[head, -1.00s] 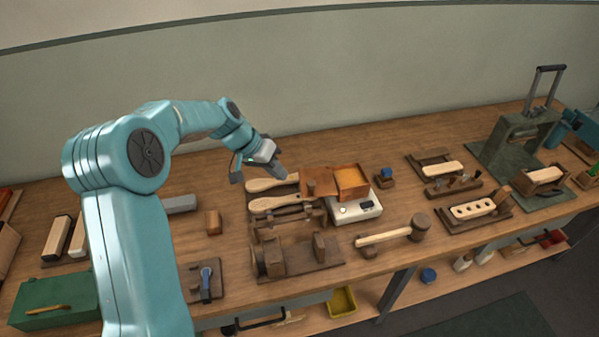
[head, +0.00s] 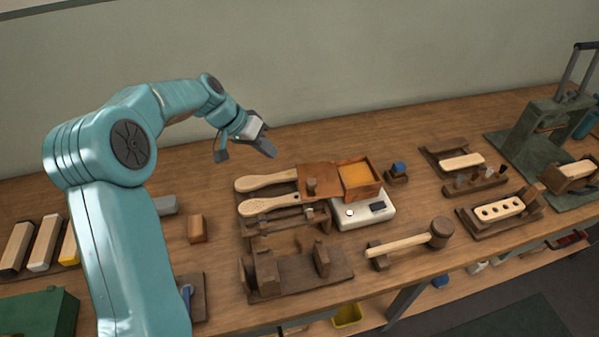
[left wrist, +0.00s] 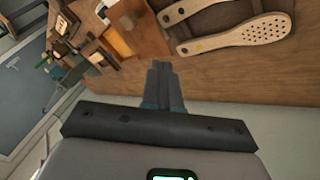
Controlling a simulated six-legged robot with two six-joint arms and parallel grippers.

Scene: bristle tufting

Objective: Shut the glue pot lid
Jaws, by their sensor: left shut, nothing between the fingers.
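The glue pot (head: 378,187) is a brown square box with amber contents, standing on a white device with a dial and a dark panel. Its brown lid (head: 318,172) is swung open to the left, lying roughly flat with a round knob (head: 311,186) on it. The pot's amber inside also shows in the left wrist view (left wrist: 117,41). My left gripper (head: 268,150) is shut and empty, in the air behind and to the left of the lid, apart from it. Its closed fingers show in the left wrist view (left wrist: 160,82). My right gripper is not in view.
Two pale wooden paddles (head: 265,182) lie just left of the lid, partly beside it. A small blue-topped block (head: 398,168) stands right of the pot. A mallet (head: 405,243) and wooden fixtures (head: 290,272) are in front. The bench behind the pot is clear.

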